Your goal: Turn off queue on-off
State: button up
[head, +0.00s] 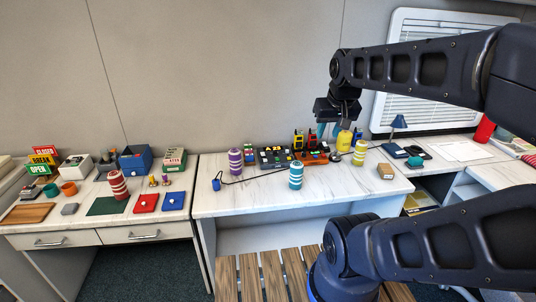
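A black console (274,158) with a small lit display and several coloured keys lies on the middle white counter. It looks like the queue unit, but an on-off switch cannot be told apart at this size. My gripper (345,122) hangs above the back of the same counter, to the right of the console and apart from it. It points down over a yellow object (344,141). Its fingers are small and dark here, so their opening cannot be told, and no held thing is clear.
Striped cylinders in purple (235,161), teal (296,176) and yellow (360,153) stand around the console. A black cord runs to a blue block (216,184). An orange tray (312,158) lies right of the console. The counter's front strip is mostly clear.

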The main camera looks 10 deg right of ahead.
jog(key=w, duration=0.1)
jog(key=w+r, duration=0.1)
jog(key=w, duration=0.1)
jog(key=shift+a, duration=0.1)
grip_shut()
jog(key=w+a+f+g, duration=0.1)
jog(key=w+a, duration=0.1)
jog(key=w, duration=1.2)
jog(key=w+a+f+g, duration=0.1)
jog(key=w+a, duration=0.1)
jog(key=w, duration=1.1)
jog(key=w+a+f, duration=0.4)
jog(key=w+f, duration=0.7)
jog(key=w, duration=0.2)
jog(key=w+a+f+g, duration=0.1)
jog(key=w+a+f, duration=0.2)
jog(key=w+f, duration=0.9)
jog(key=shift+w+a+f, duration=0.25)
jog(key=shift+w+a, duration=0.1)
jog(key=shift+w, duration=0.25)
